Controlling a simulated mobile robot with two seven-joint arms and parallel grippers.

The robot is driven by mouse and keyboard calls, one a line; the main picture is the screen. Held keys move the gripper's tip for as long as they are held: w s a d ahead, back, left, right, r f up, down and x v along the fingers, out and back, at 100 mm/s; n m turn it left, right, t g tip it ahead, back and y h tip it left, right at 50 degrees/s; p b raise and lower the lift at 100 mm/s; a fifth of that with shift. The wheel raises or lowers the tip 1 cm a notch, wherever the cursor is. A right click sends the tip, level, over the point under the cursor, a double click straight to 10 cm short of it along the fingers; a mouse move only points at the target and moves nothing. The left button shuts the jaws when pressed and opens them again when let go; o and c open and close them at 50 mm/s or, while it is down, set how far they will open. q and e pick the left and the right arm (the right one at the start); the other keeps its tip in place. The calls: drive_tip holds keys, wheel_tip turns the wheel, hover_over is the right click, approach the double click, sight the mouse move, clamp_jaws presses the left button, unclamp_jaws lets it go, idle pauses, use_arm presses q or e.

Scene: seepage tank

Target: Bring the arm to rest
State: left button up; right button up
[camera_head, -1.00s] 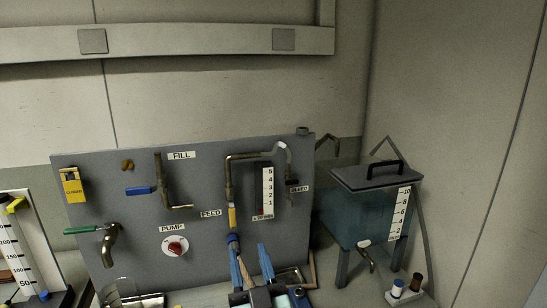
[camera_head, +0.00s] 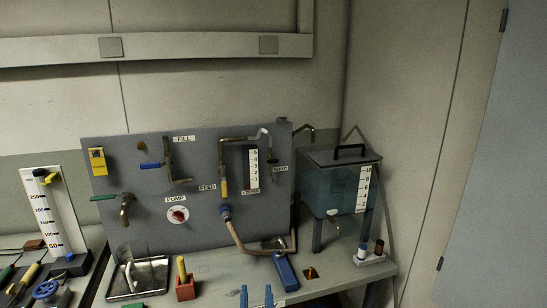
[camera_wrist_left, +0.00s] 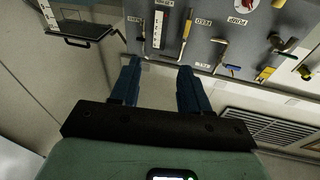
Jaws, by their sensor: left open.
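My left gripper (camera_head: 257,297) shows at the bottom of the head view, with only its blue fingertips in frame. The fingers stand apart with nothing between them. It is in front of the bench edge, below the grey valve panel (camera_head: 150,215). In the left wrist view the gripper (camera_wrist_left: 157,72) also shows two spread blue fingers, empty, with the panel upside down beyond them. The rest of the left arm is out of the head view. My right gripper is not in view.
A lidded tank (camera_head: 335,190) stands at the right of the bench. A white graduated gauge (camera_head: 45,215) and several tools are at left. Free room lies right of the bench.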

use_arm(q)
drive_tip(key=s+a+f+g+h+p, duration=0.1)
drive_tip(key=s+a+f+g, duration=0.15)
drive_tip(key=f, duration=0.75)
drive_tip(key=s+a+f+g+h, duration=0.15)
drive_tip(key=f+g, duration=0.25)
drive_tip(key=f, duration=0.6)
drive_tip(key=s+a+f+g+p, duration=0.1)
drive_tip(key=s+a+f+g, duration=0.15)
drive_tip(key=f, duration=0.85)
drive_tip(key=s+a+f+n+g+h+p, duration=0.1)
drive_tip(key=s+a+f+n+g+p, duration=0.1)
drive_tip(key=s+f+g, duration=0.8)
drive_tip(key=s+f+n, duration=0.1)
drive_tip(key=s, duration=0.9)
drive_tip(key=s+f+n+g+h, duration=0.1)
drive_tip(key=s+f, duration=0.1)
drive_tip(key=s, duration=0.7)
drive_tip(key=shift+s+f+g, duration=0.3)
drive_tip(key=shift+s, duration=0.05)
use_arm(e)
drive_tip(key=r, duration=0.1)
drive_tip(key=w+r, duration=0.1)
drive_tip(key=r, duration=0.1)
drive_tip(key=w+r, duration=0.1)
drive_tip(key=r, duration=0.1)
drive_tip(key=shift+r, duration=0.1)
use_arm(q)
drive_tip(key=shift+h, duration=0.25)
drive_tip(key=shift+c, duration=0.4)
